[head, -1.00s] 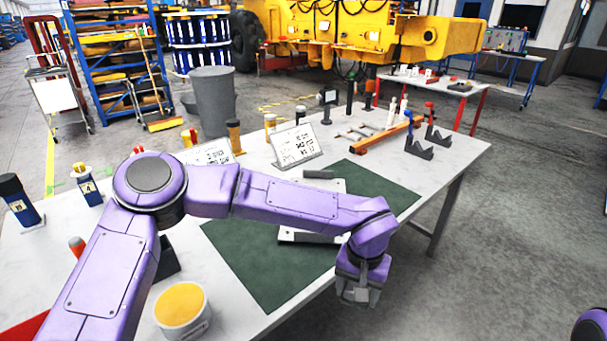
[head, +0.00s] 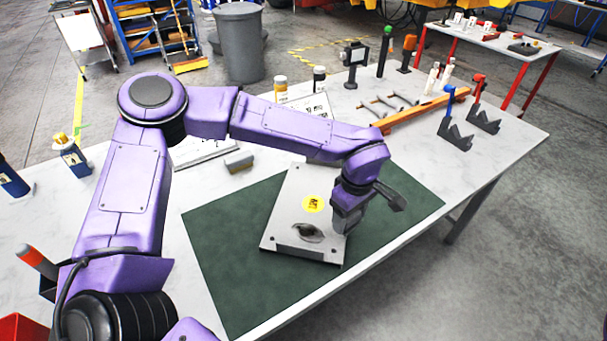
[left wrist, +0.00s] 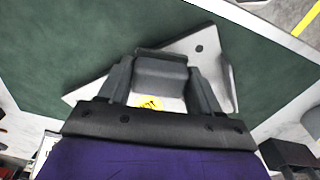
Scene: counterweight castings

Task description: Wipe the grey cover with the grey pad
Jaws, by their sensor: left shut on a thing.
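The grey cover (head: 283,215) is a flat plate lying on the green mat, with a yellow label, a dark oval feature near its front edge and small corner holes. My left gripper (head: 343,226) points down at the cover's right edge. It is shut on the grey pad, a dark block (left wrist: 160,76) between the fingers in the left wrist view. That view also shows the cover (left wrist: 205,50) beneath, partly hidden by pad and fingers. I cannot tell whether the pad touches the cover. My right gripper is out of view.
The green mat (head: 235,265) is clear left of the cover. An orange bar (head: 425,108) and dark V-shaped stands (head: 455,135) are at the back right. The table's front edge is close.

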